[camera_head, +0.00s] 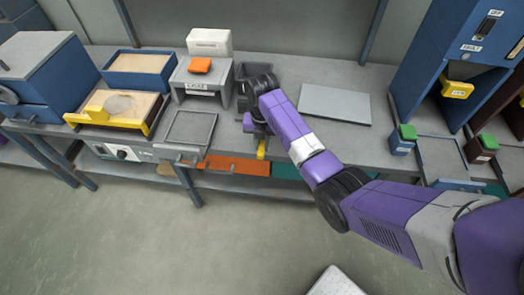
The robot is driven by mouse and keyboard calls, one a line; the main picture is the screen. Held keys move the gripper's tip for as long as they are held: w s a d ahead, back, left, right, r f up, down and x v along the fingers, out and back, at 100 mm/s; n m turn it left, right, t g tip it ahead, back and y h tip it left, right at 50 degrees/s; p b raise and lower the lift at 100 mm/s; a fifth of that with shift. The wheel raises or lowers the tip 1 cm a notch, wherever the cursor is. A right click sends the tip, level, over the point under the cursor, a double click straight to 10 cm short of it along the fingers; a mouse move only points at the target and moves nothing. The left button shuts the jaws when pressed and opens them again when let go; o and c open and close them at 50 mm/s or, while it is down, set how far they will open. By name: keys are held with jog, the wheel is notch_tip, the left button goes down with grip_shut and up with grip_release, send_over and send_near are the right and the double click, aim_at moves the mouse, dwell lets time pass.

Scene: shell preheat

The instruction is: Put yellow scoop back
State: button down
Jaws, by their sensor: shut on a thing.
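My gripper (259,136) is over the front edge of the bench, at the middle of the view, seen from behind and pointing down. It is shut on a small yellow piece (261,149), which looks like part of the yellow scoop. Most of this piece is hidden by my gripper, so its full shape and tilt cannot be told. A dark grey open bin (240,73) stands on the bench behind my gripper, partly covered by my arm.
A grey tray (190,128) lies left of my gripper, and a flat grey plate (335,104) right. A small stand (190,77) bears an orange block (200,65). Left are a yellow frame (90,117) and blue boxes; right is a blue dispenser (437,55) with a yellow spout (456,88).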

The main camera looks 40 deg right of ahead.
jog(key=shift+f, duration=2.25)
jog(key=shift+f, duration=0.1)
jog(key=c, duration=1.3)
grip_release()
jog(key=shift+o, duration=0.2)
